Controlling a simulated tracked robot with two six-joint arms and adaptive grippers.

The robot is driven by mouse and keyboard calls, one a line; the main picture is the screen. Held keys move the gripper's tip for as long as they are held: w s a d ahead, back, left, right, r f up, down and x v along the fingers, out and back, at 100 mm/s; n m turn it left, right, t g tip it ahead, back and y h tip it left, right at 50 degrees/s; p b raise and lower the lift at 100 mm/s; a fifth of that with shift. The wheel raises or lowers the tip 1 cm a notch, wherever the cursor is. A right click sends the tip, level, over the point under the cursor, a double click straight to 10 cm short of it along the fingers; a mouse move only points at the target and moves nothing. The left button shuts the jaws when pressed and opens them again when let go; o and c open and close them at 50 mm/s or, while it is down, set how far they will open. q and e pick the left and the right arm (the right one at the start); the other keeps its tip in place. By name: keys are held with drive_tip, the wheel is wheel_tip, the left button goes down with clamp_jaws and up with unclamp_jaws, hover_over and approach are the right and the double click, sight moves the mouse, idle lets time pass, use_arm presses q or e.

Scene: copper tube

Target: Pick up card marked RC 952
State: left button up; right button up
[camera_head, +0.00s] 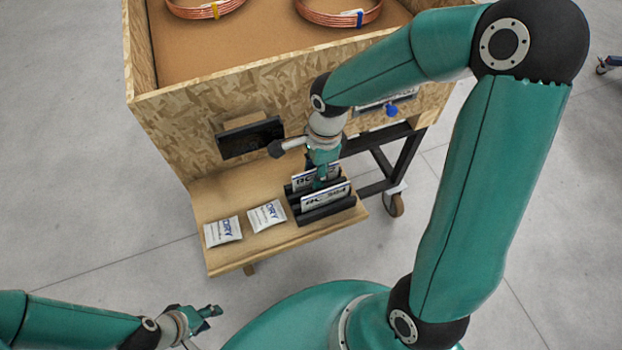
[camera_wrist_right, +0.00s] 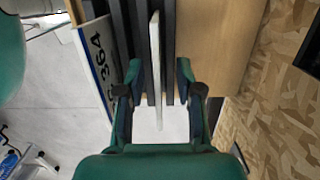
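A black slotted rack (camera_head: 327,213) on the wooden shelf holds two upright white cards. The front card (camera_head: 325,196) reads RC and a number that looks like 364; it also shows at the left in the right wrist view (camera_wrist_right: 92,60). The rear card (camera_head: 301,181) shows RC, but its number is hidden behind my right gripper (camera_head: 322,180). In the right wrist view, my right gripper (camera_wrist_right: 158,72) is open, with one finger on each side of the rear card (camera_wrist_right: 155,62), which is edge-on, with gaps on both sides. My left gripper (camera_head: 207,312) is low at the left, away from the rack.
Two white DRY packets (camera_head: 222,231) (camera_head: 267,215) lie on the shelf (camera_head: 270,244) left of the rack. A black panel (camera_head: 250,138) is on the chipboard wall behind. Copper coils (camera_head: 340,16) lie in the box above. A blue knob (camera_head: 392,110) stands out at the right.

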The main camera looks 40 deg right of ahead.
clamp_jaws()
drive_tip(key=shift+r, duration=0.15)
